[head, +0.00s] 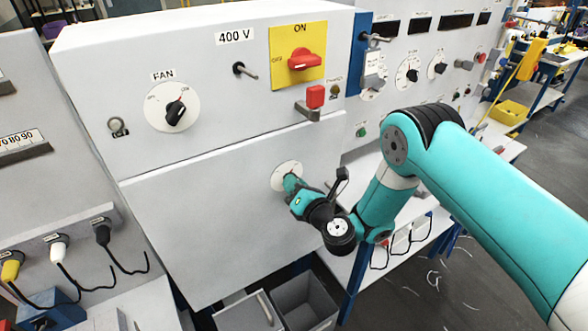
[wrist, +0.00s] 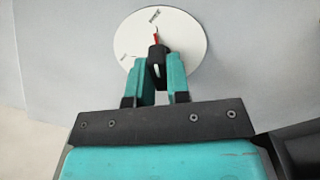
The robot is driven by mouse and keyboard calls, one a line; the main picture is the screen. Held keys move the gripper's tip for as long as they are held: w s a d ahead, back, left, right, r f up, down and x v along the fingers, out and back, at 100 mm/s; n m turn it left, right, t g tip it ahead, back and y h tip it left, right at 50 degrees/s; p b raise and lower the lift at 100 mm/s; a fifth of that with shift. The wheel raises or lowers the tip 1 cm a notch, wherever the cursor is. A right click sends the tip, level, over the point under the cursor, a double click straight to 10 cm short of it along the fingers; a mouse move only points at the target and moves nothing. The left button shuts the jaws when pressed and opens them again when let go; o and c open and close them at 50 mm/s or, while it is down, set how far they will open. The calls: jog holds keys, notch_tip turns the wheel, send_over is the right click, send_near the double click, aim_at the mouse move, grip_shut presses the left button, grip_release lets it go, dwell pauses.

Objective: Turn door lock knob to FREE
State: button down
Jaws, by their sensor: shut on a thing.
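The door lock knob (wrist: 158,56) is a small black knob with a white line, on a round white dial plate (wrist: 190,40) with small dark lettering. A short red mark shows just above the knob in the wrist view. My gripper (wrist: 158,70) has its teal fingers on both sides of the knob, shut on it. In the head view my gripper (head: 291,183) reaches the dial plate (head: 286,170) on the white lower door, and the knob itself is hidden behind it. The lettering is too small to read.
The white door (head: 200,220) is flat around the dial. Above it, the panel has a FAN knob (head: 174,112), a 400 V toggle (head: 245,70), a red ON switch (head: 303,60) and a protruding red block (head: 315,97). Grey bins (head: 303,300) stand below.

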jog(key=shift+m, duration=0.4)
jog(key=c, duration=1.1)
grip_release()
jog(key=shift+f+b, duration=0.15)
jog(key=shift+b, duration=0.25)
jog(key=shift+b+v, duration=3.45)
jog(key=shift+b, duration=5.95)
